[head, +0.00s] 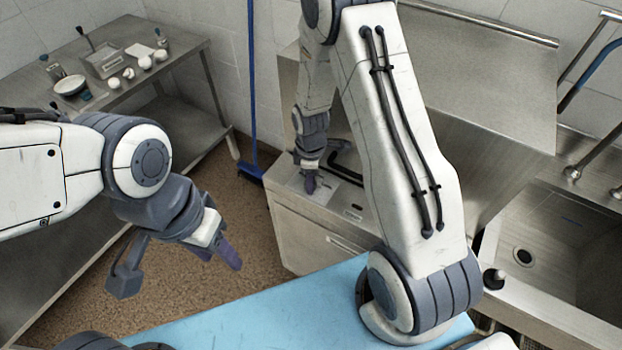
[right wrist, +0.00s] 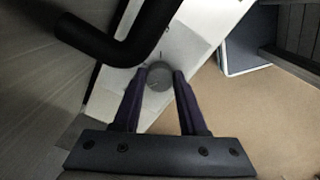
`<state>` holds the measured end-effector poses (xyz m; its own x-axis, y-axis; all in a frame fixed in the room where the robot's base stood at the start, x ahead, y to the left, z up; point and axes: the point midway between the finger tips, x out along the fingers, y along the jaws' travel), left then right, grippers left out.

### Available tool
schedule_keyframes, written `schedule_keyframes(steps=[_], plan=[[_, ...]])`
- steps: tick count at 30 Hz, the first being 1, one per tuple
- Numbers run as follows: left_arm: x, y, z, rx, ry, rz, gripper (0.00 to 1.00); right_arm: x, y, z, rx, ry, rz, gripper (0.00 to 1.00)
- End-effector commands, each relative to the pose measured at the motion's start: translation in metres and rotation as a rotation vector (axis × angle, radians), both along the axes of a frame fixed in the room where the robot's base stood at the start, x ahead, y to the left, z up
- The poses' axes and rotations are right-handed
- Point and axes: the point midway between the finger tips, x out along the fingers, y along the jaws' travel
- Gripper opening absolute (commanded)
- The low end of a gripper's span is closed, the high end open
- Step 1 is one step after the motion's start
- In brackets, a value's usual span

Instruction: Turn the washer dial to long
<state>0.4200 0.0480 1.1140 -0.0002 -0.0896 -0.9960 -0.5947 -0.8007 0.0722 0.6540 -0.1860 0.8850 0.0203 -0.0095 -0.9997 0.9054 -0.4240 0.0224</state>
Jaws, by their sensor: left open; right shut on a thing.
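The washer (head: 308,240) is a stainless steel unit at the middle of the head view, with a light control panel (head: 345,194) on its top front. In the right wrist view the round grey dial (right wrist: 159,77) sits on the white panel (right wrist: 178,42), with a small dark mark just above it. My right gripper (head: 309,186) is at the panel. Its two purple fingertips (right wrist: 160,72) are shut on the dial, one on each side. In the head view the gripper hides the dial. I cannot read any setting labels. My left gripper (head: 178,268) is open and empty above the floor.
A black bent handle (right wrist: 130,45) passes close beside my right fingers. A sink (head: 560,250) with taps is at the right. A steel table (head: 130,75) with bowls and small white items is at the back left. A blue broom (head: 250,171) stands by the washer.

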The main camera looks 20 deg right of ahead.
Motion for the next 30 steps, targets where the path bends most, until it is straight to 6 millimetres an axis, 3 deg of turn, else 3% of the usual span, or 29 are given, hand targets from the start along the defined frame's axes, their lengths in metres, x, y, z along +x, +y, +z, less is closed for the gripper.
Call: schedule_keyframes(steps=[11, 30], plan=[[0.000, 0.000, -0.002, 0.000, 0.000, 0.000, 0.50, 0.000, 0.000, 0.000, 0.000, -0.001, -0.110, 0.00], [0.000, 0.000, -0.012, 0.000, 0.000, 0.000, 0.50, 0.001, 0.001, 0.000, 0.000, -0.002, -0.685, 0.00]])
